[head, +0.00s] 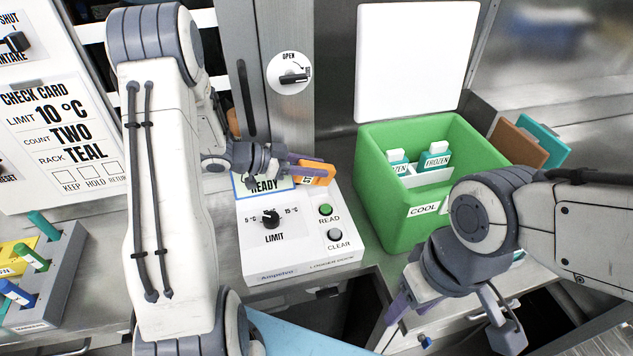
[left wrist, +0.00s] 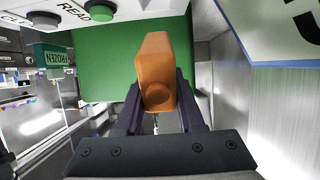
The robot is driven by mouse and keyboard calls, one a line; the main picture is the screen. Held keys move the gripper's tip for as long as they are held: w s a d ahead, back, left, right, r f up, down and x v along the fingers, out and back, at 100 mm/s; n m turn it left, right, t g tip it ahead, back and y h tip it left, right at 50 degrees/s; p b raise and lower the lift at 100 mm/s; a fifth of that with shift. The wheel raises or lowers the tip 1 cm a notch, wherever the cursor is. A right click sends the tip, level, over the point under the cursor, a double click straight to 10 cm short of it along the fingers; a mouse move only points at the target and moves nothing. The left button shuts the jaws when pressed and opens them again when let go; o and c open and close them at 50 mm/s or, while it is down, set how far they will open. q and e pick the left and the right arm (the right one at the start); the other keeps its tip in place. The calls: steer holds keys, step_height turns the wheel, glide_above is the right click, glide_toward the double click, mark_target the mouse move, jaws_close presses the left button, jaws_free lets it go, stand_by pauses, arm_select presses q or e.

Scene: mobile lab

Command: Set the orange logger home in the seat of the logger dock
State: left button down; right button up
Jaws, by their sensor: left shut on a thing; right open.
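The orange logger (head: 318,174) is held by my left gripper (head: 303,168) above the back of the white logger dock (head: 290,240). In the left wrist view the logger (left wrist: 156,75) stands between the two purple fingers, which are shut on it. The dock shows a READY screen, a LIMIT knob and READ and CLEAR buttons. Its seat is hidden behind the arm and logger. I cannot tell whether the logger touches the dock. My right gripper (head: 405,308) is open and empty at the front right, near the counter edge.
A green COOL box (head: 385,205) with its white lid up holds bottles labelled FROZEN, right of the dock. A grey rack (head: 50,285) with coloured tubes stands at the left. A CHECK CARD panel (head: 50,140) is behind it. Brown and teal panels (head: 520,140) stand behind the box.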

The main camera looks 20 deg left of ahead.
mark_target(315, 183)
arm_select(q)
step_height(315, 183, down, 4)
steer(key=shift+r, duration=0.15)
steer(key=shift+f+p, duration=0.25)
steer(key=shift+p, duration=0.1)
steer(key=shift+f, duration=0.25)
steer(key=c, duration=0.5)
jaws_free()
steer(key=shift+f+b, duration=0.35)
steer(key=shift+b, duration=0.3)
steer(key=v, duration=0.9)
steer(key=shift+a+r, duration=0.15)
steer(key=shift+a, duration=0.2)
steer(key=shift+s+a+r, duration=0.2)
steer(key=shift+s+a, duration=0.1)
steer(key=shift+a, duration=0.1)
